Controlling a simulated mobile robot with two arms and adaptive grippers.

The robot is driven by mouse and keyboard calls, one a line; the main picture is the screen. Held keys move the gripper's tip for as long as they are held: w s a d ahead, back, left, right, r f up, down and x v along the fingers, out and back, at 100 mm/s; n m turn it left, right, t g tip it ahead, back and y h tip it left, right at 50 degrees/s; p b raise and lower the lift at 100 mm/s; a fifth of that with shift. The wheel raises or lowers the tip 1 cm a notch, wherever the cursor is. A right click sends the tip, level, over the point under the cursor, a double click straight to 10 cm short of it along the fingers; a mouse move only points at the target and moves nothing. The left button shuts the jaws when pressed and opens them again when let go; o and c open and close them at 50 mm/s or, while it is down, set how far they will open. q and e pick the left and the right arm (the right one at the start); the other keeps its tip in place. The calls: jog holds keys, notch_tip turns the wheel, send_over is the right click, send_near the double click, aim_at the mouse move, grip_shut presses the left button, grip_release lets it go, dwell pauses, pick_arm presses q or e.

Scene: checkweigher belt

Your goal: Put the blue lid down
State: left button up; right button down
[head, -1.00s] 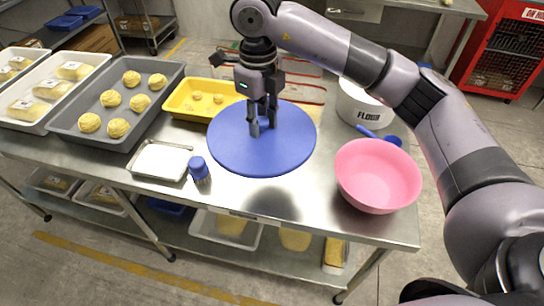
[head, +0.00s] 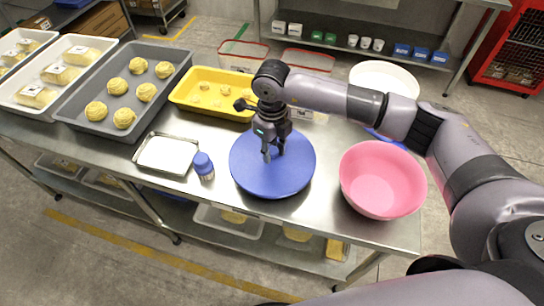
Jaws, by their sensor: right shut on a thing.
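The blue lid (head: 272,178) is a large round disc at the middle of the steel table in the head view. It lies low over the table top; I cannot tell whether its underside touches the steel. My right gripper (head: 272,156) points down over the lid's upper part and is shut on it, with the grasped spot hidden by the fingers. My left gripper is not in the head view.
A pink bowl (head: 382,180) stands close right of the lid, and a blue-capped shaker (head: 203,166) close left. A yellow tray (head: 183,98) with dough pieces is behind. A small metal tray (head: 165,154) and a grey tray (head: 71,112) lie left.

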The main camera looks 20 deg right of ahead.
aim_at(272, 161)
jog(key=shift+s+f, duration=0.1)
jog(key=shift+f, duration=0.4)
notch_tip(272, 161, down, 4)
jog(key=shift+r+p, duration=0.25)
jog(key=shift+p, duration=0.25)
jog(key=shift+f, duration=0.15)
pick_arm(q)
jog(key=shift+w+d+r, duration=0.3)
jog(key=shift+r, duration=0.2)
pick_arm(e)
jog(key=shift+f, duration=0.1)
jog(key=c, duration=1.3)
grip_release()
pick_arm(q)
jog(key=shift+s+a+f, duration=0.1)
